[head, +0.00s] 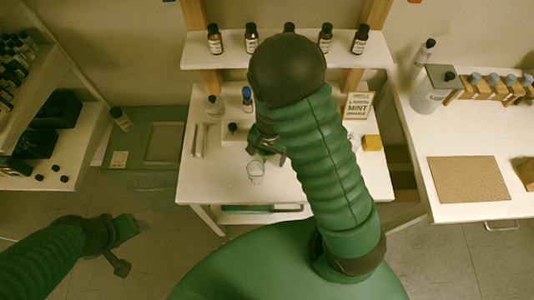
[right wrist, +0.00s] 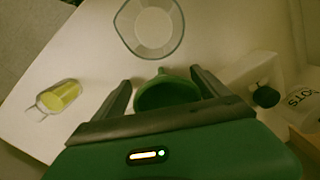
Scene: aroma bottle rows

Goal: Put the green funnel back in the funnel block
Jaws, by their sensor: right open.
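The green funnel (right wrist: 167,91) shows in the right wrist view between the two fingers of my right gripper (right wrist: 163,90). The fingers are apart, one on each side of it; I cannot tell whether either touches it. In the head view my right gripper (head: 266,148) is over the middle table, and my arm hides much there; I cannot make out the funnel. A white block (right wrist: 248,70) stands just right of the fingers; I cannot tell whether it is the funnel block. My left gripper (head: 125,238) is low at the left, away from the table; its jaw state is unclear.
A clear beaker (right wrist: 150,28) stands ahead of the fingers. A vial with yellow contents (right wrist: 60,97) is to their left. A black cap (right wrist: 265,96) is beside the white block. Several brown bottles (head: 215,42) line the shelf behind. A sign (head: 357,105) and yellow block (head: 373,143) are at the right.

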